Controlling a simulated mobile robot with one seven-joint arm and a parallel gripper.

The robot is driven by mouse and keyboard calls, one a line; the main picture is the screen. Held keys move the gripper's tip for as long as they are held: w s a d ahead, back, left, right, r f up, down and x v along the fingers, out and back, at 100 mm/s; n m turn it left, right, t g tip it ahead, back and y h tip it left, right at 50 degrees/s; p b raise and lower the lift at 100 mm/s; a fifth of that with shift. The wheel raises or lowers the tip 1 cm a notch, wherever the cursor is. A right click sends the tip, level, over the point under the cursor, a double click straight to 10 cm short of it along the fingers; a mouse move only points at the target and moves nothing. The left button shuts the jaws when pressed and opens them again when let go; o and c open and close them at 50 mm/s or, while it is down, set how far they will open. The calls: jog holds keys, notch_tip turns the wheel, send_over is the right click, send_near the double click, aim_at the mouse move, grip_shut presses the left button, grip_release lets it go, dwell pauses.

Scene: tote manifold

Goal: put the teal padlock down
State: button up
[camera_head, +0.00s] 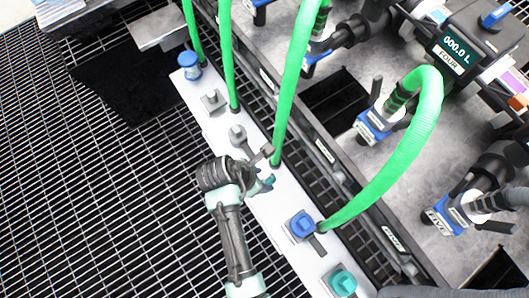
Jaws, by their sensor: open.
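A teal rounded piece (342,281) sits on a grey square base at the near end of the white ledge, low in the head view. It is the clearest separate teal thing, but I cannot tell from its shape that it is the padlock. My gripper (267,168) is open over the middle of the ledge, well apart from that piece. A small teal patch shows at my gripper's fingers; I cannot tell whether it is part of my gripper or a thing beside it. My wrist hides part of the ledge there.
The white ledge (278,208) also carries a blue cylinder (190,66), a grey knob on a plate (213,101), a grey round fitting (238,134) and a blue block (301,225). Green hoses (385,180) rise beside it. Open grating (100,210) lies left.

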jog(key=p+v, duration=0.3)
jog(key=v, duration=0.6)
jog(key=w+a+r+m+t+y, duration=0.3)
jog(key=w+r+m+t, duration=0.45)
jog(key=w+r, duration=0.9)
jog(key=w+r+m+t, duration=0.3)
jog(key=r+m+t, duration=0.25)
jog(key=r, duration=1.15)
jog(key=s+d+r+m+t+y, duration=0.1)
jog(key=d+r+m+t, duration=0.15)
jog(key=r, duration=0.65)
jog(key=d+r+m+t, duration=0.1)
jog(key=r+m+t, duration=0.15)
jog(key=r, duration=0.55)
jog(key=s+d+r+m+t, duration=0.2)
jog(key=s+r, duration=0.4)
jog(key=r, duration=0.3)
jog(key=s+d+r+m+t, duration=0.2)
jog(key=s+r+m+t, duration=0.2)
jog(key=r, duration=0.6)
jog(key=shift+s+m+t, duration=0.4)
jog(key=shift+s+m, duration=0.2)
jog(key=shift+s, duration=0.4)
